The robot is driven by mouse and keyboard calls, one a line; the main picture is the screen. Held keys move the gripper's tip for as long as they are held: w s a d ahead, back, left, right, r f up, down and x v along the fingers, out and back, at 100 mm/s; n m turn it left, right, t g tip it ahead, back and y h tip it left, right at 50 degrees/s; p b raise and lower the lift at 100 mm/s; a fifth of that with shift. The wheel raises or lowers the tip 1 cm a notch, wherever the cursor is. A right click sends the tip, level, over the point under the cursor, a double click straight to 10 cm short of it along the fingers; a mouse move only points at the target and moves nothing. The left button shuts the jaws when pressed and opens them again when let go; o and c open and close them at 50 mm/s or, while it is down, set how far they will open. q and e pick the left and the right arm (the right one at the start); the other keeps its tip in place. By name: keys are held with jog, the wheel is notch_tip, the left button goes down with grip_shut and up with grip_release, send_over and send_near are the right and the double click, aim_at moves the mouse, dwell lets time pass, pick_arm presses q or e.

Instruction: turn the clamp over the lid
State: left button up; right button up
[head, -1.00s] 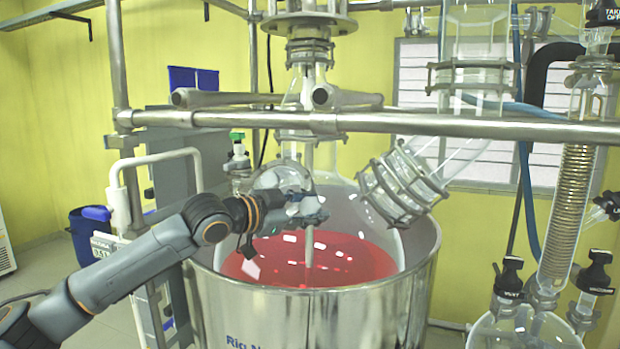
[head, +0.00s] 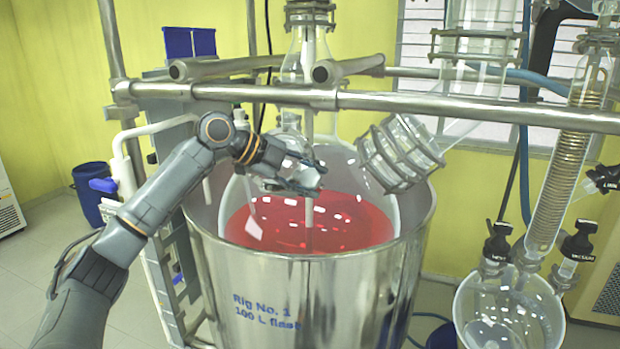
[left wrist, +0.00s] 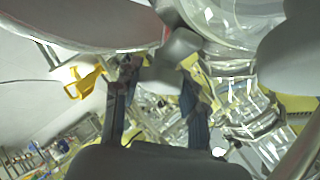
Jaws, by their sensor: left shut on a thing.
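My left gripper (head: 308,181) reaches over the rim of the big steel vessel, at the left port of the glass flask. It is shut on a small part there, which I take to be the clamp; the fingers mostly hide it. In the left wrist view the two dark fingers (left wrist: 158,85) stand on either side of a smooth grey part (left wrist: 178,46). The lid lies at this port, but glass and gripper make its outline hard to tell. My right gripper is not in view.
A steel rail (head: 430,103) crosses above the vessel (head: 330,290). The flask (head: 395,215) holds red liquid around a stirrer shaft. A tilted, clamped glass joint (head: 400,153) is right of my gripper. A coiled condenser (head: 560,165) stands at the right.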

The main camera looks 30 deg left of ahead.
pick_arm(q)
jog(key=shift+m+g, duration=0.6)
jog(key=shift+m, duration=0.3)
jog(key=shift+f, duration=0.1)
jog(key=o, duration=1.2)
jog(key=shift+w, duration=0.1)
jog(key=shift+c, duration=0.2)
jog(key=shift+a+r, duration=0.15)
jog(key=shift+r, duration=0.05)
jog(key=v, duration=1.1)
jog(key=shift+s+r, duration=0.2)
jog(key=shift+s, duration=0.05)
